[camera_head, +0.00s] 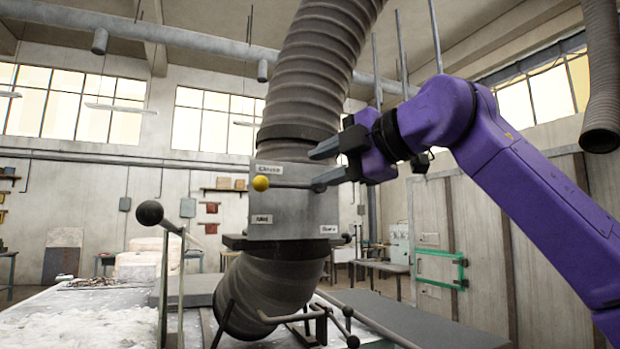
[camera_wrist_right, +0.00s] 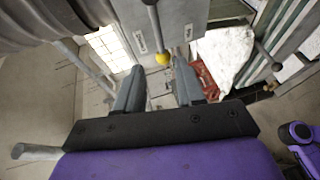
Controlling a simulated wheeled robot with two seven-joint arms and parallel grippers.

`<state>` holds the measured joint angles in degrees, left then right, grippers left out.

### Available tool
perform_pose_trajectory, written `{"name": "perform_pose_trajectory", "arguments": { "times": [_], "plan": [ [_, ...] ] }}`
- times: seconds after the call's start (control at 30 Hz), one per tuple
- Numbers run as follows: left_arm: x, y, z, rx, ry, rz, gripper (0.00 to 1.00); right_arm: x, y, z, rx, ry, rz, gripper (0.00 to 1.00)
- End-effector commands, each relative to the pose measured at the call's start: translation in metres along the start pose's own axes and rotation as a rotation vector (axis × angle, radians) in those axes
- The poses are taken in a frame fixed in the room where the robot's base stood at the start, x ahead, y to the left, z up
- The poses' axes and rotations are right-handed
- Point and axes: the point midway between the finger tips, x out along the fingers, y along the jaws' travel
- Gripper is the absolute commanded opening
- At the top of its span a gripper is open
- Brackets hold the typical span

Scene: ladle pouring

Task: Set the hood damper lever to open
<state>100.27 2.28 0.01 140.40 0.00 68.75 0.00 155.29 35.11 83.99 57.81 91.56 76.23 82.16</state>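The hood damper box (camera_head: 290,208) is a grey metal housing on the big ribbed duct. Its labels appear to read closed at upper left, half at lower left and open at lower right; the print is small. The damper lever (camera_head: 290,185) lies nearly level, its yellow knob (camera_head: 261,183) at the left, just below the upper-left label. My right gripper (camera_head: 314,168) is open and empty in front of the box's upper right, fingers pointing left. In the wrist view the knob (camera_wrist_right: 162,58) shows between and beyond the fingertips (camera_wrist_right: 158,64). My left gripper is out of view.
The ribbed duct (camera_head: 314,70) rises above the box and bends below it. A black-knobbed lever (camera_head: 150,213) stands at left, and dark rods (camera_head: 318,312) lie below the box. A grey table (camera_head: 420,325) spreads at lower right.

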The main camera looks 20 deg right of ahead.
Motion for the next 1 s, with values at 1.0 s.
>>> {"name": "perform_pose_trajectory", "arguments": {
  "times": [1.0],
  "plan": [
    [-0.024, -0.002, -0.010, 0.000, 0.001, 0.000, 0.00, 0.081, 0.000, 0.003, 0.003, -0.004, -0.001, 0.00]
  ]
}}
